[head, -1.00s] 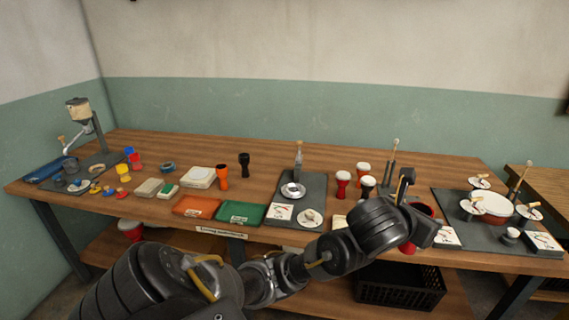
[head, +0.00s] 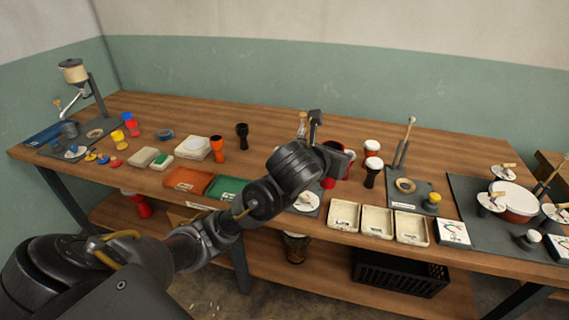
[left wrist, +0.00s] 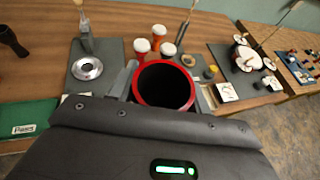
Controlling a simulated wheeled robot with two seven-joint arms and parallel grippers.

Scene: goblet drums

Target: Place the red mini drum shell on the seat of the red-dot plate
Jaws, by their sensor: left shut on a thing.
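My left gripper (left wrist: 162,88) is shut on the red mini drum shell (left wrist: 138,72), seen from above as a red rim around a dark hollow. In the head view, part of the shell (head: 328,183) shows below my left gripper (head: 338,160), held above the table. In the left wrist view, a plate with a metallic ring seat (left wrist: 87,68) lies on a grey mat left of the shell and apart from it. My arm hides most of that mat in the head view. My right gripper is not in view.
Goblet drums (head: 373,147) stand close beside the held shell. Cream trays (head: 377,222) line the front edge. A grey mat with a ring (head: 405,185) and upright rod lies right. Orange (head: 187,181) and green trays lie left. Bare wood (head: 270,128) shows behind.

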